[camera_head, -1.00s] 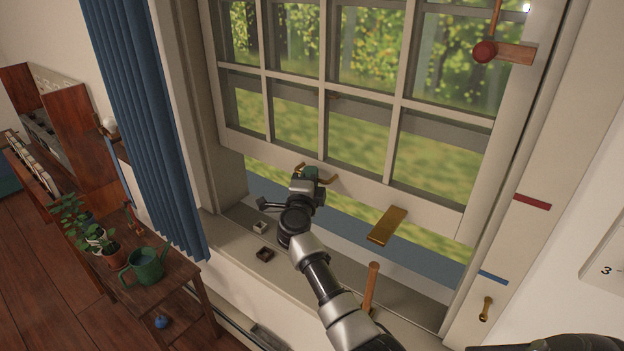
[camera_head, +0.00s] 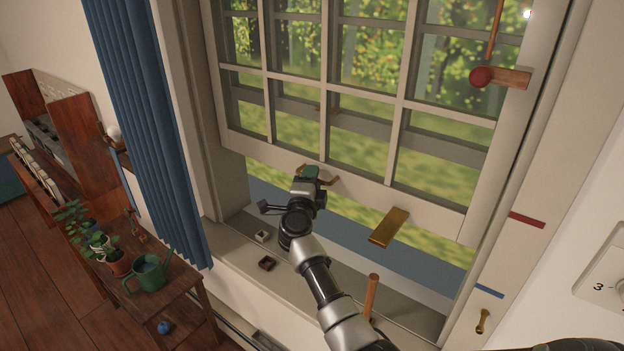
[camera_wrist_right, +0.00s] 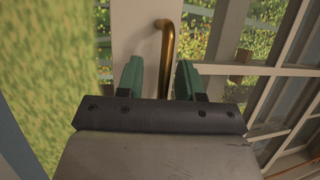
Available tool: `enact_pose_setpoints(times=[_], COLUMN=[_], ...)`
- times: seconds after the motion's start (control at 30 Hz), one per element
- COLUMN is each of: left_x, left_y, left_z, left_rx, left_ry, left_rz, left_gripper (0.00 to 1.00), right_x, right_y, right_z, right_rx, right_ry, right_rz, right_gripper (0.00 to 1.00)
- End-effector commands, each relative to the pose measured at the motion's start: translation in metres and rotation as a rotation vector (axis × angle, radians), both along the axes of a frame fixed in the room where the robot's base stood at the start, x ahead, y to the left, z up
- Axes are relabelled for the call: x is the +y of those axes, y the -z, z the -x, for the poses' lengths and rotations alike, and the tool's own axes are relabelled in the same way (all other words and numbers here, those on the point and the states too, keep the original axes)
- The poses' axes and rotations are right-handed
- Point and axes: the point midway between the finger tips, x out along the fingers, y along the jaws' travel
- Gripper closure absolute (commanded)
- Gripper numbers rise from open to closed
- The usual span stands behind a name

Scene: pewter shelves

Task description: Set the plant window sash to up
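The plant window sash (camera_head: 396,191) is a pale, many-paned frame, partly raised. An open gap shows under its bottom rail, which looks to be between the blue mark (camera_head: 489,292) and the red mark (camera_head: 527,220) on the right jamb. My right gripper (camera_head: 309,176) is at the brass handle (camera_head: 331,181) on that rail. In the right wrist view the handle (camera_wrist_right: 167,50) runs between the green fingers of my right gripper (camera_wrist_right: 160,78). My left gripper is out of view.
The sill bears two small boxes (camera_head: 266,263) and an upright wooden peg (camera_head: 371,297). A blue curtain (camera_head: 155,120) and plant table with watering can (camera_head: 148,274) are left.

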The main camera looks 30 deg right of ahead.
Motion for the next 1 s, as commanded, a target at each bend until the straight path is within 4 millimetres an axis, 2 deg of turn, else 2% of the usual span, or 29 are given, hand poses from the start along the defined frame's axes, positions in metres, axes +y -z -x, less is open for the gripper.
enact_pose_setpoints(times=[0.17, 0.63, 0.8, 1.0], left_x=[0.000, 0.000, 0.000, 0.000], left_y=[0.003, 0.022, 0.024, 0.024], left_z=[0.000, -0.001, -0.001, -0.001], left_rx=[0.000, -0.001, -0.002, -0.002], left_ry=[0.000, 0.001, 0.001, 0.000], left_rz=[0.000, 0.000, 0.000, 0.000], left_gripper=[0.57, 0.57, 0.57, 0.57], right_x=[0.009, 0.067, 0.074, 0.075], right_y=[0.004, 0.020, 0.020, 0.020], right_z=[0.007, 0.067, 0.075, 0.076], right_rx=[-0.001, 0.000, 0.001, 0.001], right_ry=[-0.002, -0.001, 0.001, 0.000], right_rz=[-0.003, -0.003, -0.001, -0.001], right_gripper=[0.64, 0.64, 0.64, 0.64])
